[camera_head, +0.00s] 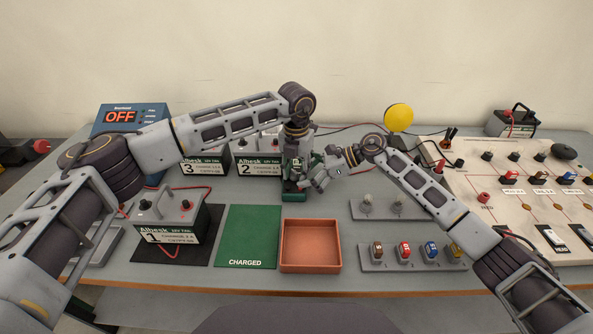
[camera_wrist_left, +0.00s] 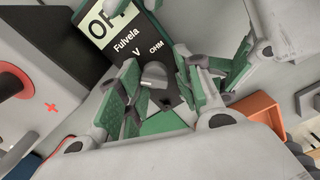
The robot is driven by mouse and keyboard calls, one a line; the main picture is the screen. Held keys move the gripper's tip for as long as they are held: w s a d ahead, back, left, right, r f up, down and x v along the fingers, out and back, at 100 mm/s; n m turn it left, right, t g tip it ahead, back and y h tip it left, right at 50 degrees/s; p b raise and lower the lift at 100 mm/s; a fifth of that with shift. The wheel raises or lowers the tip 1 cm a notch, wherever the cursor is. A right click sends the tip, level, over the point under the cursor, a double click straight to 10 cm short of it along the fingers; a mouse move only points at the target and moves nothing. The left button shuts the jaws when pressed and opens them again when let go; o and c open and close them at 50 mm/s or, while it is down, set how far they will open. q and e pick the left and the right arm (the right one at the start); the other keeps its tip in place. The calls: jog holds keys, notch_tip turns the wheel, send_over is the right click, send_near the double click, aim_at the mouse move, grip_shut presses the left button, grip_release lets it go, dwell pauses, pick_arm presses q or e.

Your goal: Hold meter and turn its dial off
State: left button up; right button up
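The meter shows in the left wrist view as a dark face (camera_wrist_left: 115,48) marked Fulvela, V and OHM. Its pale display begins with "OF"; the rest is covered. Its grey dial (camera_wrist_left: 154,74) lies between the spread green-padded fingers of my left gripper (camera_wrist_left: 165,92), which is open. In the head view my left gripper (camera_head: 295,178) points down at the meter, with a green edge (camera_head: 293,197) visible below it. My right gripper (camera_head: 318,176) reaches in from the right beside the meter; whether it grips the case is hidden.
Battery blocks 3 (camera_head: 203,168), 2 (camera_head: 258,166) and 1 (camera_head: 172,222) stand to the left. An orange tray (camera_head: 311,266) and a green CHARGED mat (camera_head: 252,232) lie in front. A switch panel (camera_head: 412,257) and a pale circuit board (camera_head: 515,215) are right.

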aim_at(295, 172)
pick_arm(q)
jog(key=shift+s+d+r, duration=0.1)
jog(key=shift+s+d, duration=0.05)
pick_arm(e)
jog(key=shift+s+f, duration=0.2)
jog(key=shift+f, duration=0.45)
pick_arm(q)
jog(key=shift+r, duration=0.2)
notch_tip(295, 172, up, 12)
jog(key=shift+f, duration=0.25)
pick_arm(e)
jog(key=o, duration=0.4)
jog(key=shift+o, duration=0.2)
pick_arm(q)
jog(key=shift+a, duration=0.2)
pick_arm(e)
jog(key=shift+d, duration=0.15)
jog(key=shift+w+d+r, duration=0.1)
jog(key=shift+d+r, duration=0.1)
jog(key=shift+d, duration=0.1)
pick_arm(q)
jog(key=shift+f, duration=0.1)
pick_arm(e)
jog(key=v, duration=0.7)
jog(key=r+v, duration=0.1)
jog(key=v, duration=0.3)
jog(key=shift+r, duration=0.2)
